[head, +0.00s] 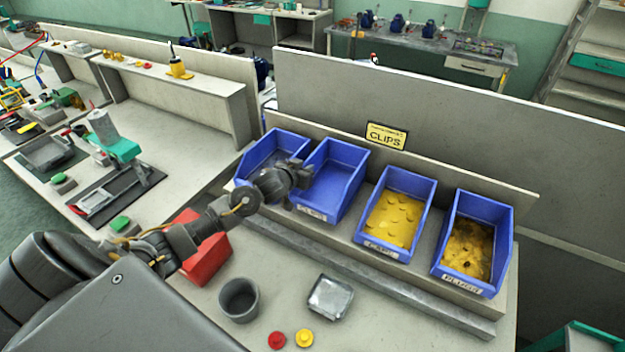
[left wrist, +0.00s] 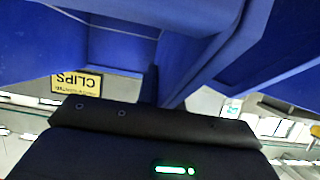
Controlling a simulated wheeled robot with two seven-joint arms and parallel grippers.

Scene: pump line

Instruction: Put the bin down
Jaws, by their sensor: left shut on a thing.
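My left gripper (head: 293,183) is shut on the near left wall of an empty blue bin (head: 341,169), second from the left in a row of blue bins. In the left wrist view, blue bin walls (left wrist: 205,60) fill the upper part, close to the gripper. The held bin is upright above the raised shelf (head: 345,233); I cannot tell whether its bottom touches it. The leftmost blue bin (head: 262,152) is partly hidden behind my gripper. The sign reading CLIPS (head: 386,136) stands behind the row and shows upside down in the left wrist view (left wrist: 77,83). My right gripper is out of view.
Right of the held bin stand two blue bins with yellow parts (head: 395,218) (head: 468,248). In front are a grey cup (head: 239,299), a clear-topped tray (head: 330,297), a red button (head: 276,340), a yellow button (head: 304,338) and a red box (head: 208,262).

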